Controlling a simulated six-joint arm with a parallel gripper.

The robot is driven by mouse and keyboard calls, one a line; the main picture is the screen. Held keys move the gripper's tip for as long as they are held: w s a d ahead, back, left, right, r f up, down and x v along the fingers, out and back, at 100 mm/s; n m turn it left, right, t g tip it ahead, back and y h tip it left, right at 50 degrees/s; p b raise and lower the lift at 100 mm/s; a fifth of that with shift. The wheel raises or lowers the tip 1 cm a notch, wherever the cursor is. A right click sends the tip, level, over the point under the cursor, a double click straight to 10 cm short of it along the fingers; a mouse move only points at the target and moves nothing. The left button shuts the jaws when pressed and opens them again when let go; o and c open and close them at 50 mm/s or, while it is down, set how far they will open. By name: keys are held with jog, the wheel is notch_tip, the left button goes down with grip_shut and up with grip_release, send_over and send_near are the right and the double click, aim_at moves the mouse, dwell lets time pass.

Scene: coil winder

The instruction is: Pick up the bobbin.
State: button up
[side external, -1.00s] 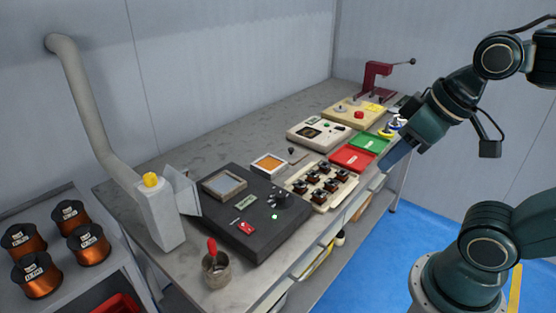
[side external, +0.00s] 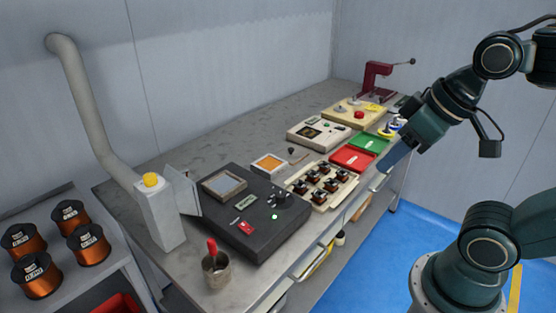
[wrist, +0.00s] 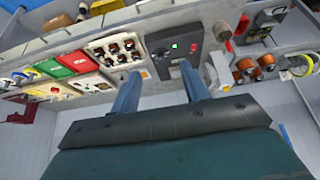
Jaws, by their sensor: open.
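Several small dark-and-copper bobbins (side external: 320,184) stand in rows in a cream tray (side external: 344,199) on the bench. The bobbins also show upside down in the wrist view (wrist: 122,46), above and left of the fingers. I cannot tell which one is the bobbin meant. My gripper (side external: 393,158) is to the right of the tray, raised near the bench's front edge. In the wrist view my gripper's two blue fingers (wrist: 160,86) are spread apart, with nothing between them.
A black winder unit (side external: 262,238) is left of the tray. Red (side external: 353,158) and green (side external: 369,143) trays are behind it. A cup with a red-handled tool (side external: 216,270) stands at the front edge. Large copper spools (side external: 89,244) are on a left shelf.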

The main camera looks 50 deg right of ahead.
jog(key=shift+w, duration=0.1)
jog(key=m+g+y, duration=0.3)
jog(key=m+g, duration=0.2)
jog(key=m, duration=0.9)
send_over(319, 197)
jog(key=s, duration=0.2)
notch_tip(319, 197, down, 7)
jog(key=w+d+f+m+y, duration=0.1)
jog(key=w+d+f+m, duration=0.1)
jog(key=d+f+m, duration=0.2)
jog(key=d+f, duration=0.3)
jog(key=f, duration=0.1)
jog(key=shift+w+d+f+m+y, duration=0.2)
jog(key=shift+w+f+m+y, duration=0.1)
jog(key=shift+w, duration=0.05)
jog(key=shift+f, duration=0.1)
jog(key=shift+x, duration=4.2)
